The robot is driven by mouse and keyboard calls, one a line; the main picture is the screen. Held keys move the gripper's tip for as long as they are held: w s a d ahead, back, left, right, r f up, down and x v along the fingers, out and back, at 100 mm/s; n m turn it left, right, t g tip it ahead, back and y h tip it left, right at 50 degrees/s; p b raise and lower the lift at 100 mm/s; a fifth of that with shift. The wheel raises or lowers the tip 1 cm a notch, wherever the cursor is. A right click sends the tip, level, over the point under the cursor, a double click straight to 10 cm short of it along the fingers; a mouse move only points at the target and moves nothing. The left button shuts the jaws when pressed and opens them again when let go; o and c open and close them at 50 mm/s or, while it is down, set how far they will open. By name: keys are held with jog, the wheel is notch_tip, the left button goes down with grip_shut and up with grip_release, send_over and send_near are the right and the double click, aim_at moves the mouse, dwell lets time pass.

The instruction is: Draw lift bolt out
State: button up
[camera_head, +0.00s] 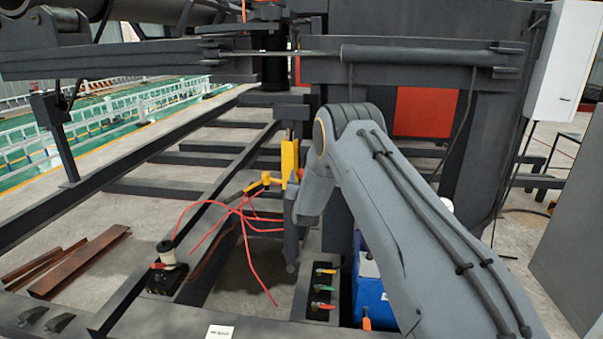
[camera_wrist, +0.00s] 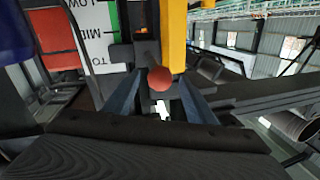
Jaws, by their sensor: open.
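The lift bolt shows in the wrist view as a round red knob (camera_wrist: 160,78) on a short dark stem. It sits in front of a dark block beside a yellow upright (camera_wrist: 174,32). My gripper (camera_wrist: 158,84) is open, with one finger on each side of the knob's near end. I cannot tell whether either finger touches it. In the head view the yellow upright (camera_head: 289,160) stands left of my wrist.
A white board (camera_wrist: 97,35) with level words stands behind the knob. Thin red hoses (camera_head: 247,250) hang left of the upright. Small coloured valve handles (camera_head: 323,288) sit below, beside a blue box (camera_head: 369,290). Dark frame beams surround the spot.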

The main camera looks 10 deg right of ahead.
jog(key=shift+w+d, duration=0.2)
jog(key=shift+w, duration=1.4)
